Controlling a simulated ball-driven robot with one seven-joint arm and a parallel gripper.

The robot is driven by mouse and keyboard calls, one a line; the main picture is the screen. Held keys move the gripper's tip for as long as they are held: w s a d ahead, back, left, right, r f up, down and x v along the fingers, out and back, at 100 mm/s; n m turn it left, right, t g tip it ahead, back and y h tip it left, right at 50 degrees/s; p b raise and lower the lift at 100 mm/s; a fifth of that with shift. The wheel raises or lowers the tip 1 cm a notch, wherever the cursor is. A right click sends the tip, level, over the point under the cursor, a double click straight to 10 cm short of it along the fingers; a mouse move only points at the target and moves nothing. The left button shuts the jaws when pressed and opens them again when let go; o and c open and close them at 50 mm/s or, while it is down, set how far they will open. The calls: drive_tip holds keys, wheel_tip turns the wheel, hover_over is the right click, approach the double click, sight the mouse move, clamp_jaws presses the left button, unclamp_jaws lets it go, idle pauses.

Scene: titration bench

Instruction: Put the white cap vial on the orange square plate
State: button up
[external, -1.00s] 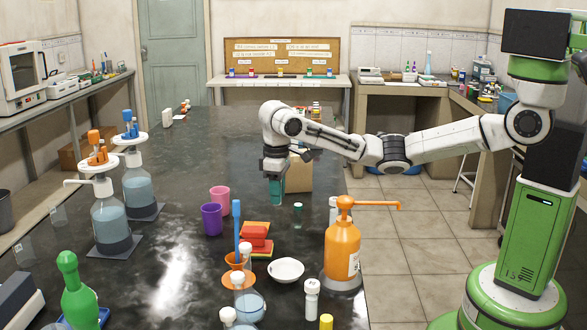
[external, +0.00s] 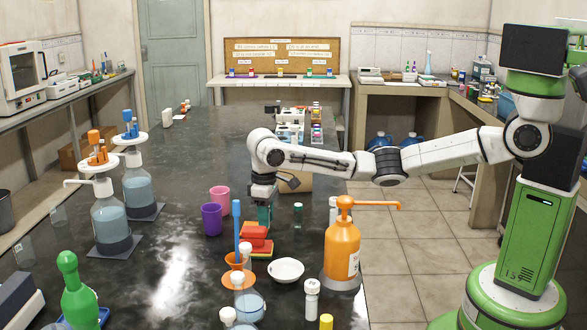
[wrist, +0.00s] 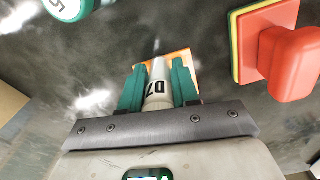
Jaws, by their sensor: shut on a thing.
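My gripper (wrist: 159,66) is shut on a white vial (wrist: 157,92) with dark lettering, held between its green fingers. Its cap cannot be made out. The orange square plate (wrist: 181,54) shows beyond the fingertips and is partly hidden by the vial and fingers. I cannot tell whether the vial touches it. In the external view my gripper (external: 264,217) points down over the black bench, just behind the red block, and covers most of the plate.
A red block (wrist: 294,60) on a yellow-edged red base stands close to the right. In the external view, purple (external: 212,218) and pink (external: 220,195) cups stand left, and an orange pump bottle (external: 343,245) right.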

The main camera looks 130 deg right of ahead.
drive_tip(key=shift+f, duration=0.1)
drive_tip(key=o, duration=1)
drive_tip(key=shift+o, duration=0.2)
wheel_tip(320, 180, up, 12)
drive_tip(key=p, duration=0.2)
drive_tip(key=shift+p, duration=0.35)
